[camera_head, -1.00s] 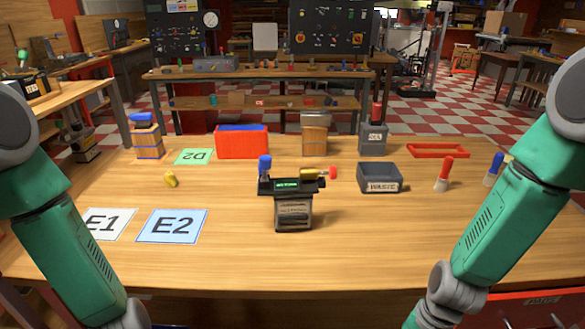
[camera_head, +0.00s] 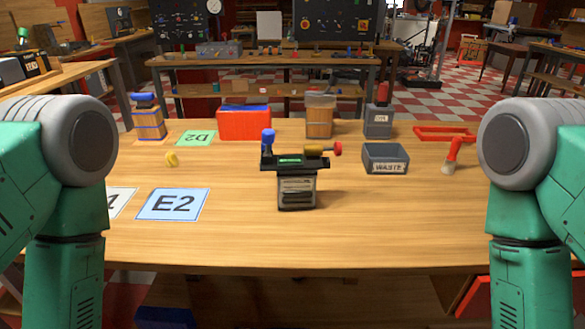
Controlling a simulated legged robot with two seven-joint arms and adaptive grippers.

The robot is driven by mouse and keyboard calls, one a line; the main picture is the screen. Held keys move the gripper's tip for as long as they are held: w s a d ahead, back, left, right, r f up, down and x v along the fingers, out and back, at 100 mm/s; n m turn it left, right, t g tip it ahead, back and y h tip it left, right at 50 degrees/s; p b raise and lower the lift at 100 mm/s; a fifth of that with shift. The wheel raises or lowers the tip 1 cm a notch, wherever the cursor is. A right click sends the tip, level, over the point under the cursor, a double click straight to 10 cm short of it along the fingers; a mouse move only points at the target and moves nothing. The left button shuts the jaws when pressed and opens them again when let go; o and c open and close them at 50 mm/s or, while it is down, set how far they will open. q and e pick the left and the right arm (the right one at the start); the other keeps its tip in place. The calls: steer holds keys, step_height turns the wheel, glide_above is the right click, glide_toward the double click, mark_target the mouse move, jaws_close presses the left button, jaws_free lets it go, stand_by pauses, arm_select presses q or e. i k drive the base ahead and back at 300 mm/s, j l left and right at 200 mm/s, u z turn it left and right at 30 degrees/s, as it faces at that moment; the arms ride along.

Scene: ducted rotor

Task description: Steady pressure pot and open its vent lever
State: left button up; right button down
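The pressure pot appears to be the dark pot (camera_head: 297,192) with a black top plate and a pale label, standing upright near the middle of the table. A blue knob (camera_head: 267,136) rises at its left. A brass-coloured lever (camera_head: 313,150) with a red tip (camera_head: 337,149) points right from its top. Nothing of mine touches the pot. My green arms hang at the left and right edges of the view, with their lower ends cut off below. Neither gripper is in view.
The wooden table (camera_head: 245,235) is clear in front of the pot. A dark WASTE bin (camera_head: 385,165) stands to its right, and a blue E2 card (camera_head: 172,204) lies left. A red bin (camera_head: 243,123), a wooden container (camera_head: 320,117) and a red frame (camera_head: 443,134) stand behind.

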mark_target(268, 135)
steer(key=l, duration=2.35)
steer(key=i+l, duration=0.15)
steer(key=l, duration=2.25)
steer(key=l+u, duration=0.15)
steer(key=u, duration=0.35)
steer(key=l+u, duration=0.15)
steer(key=u, duration=0.35)
steer(key=l+u, duration=0.1)
steer(key=u, duration=0.4)
steer(key=l+u, duration=0.1)
steer(key=u, duration=0.4)
steer(key=i+j+z, duration=0.15)
steer(key=z, duration=0.85)
steer(key=i+j+z, duration=0.25)
steer(key=j, duration=0.3)
steer(key=i+j+z, duration=0.2)
steer(key=j, duration=0.35)
steer(key=j+z, duration=0.25)
steer(key=j, duration=0.35)
steer(key=j+z, duration=0.25)
steer(key=j, duration=0.4)
steer(key=i+j, duration=0.1)
steer(key=j, duration=1.1)
steer(key=i+j, duration=0.1)
steer(key=j, duration=1.05)
steer(key=z, duration=0.05)
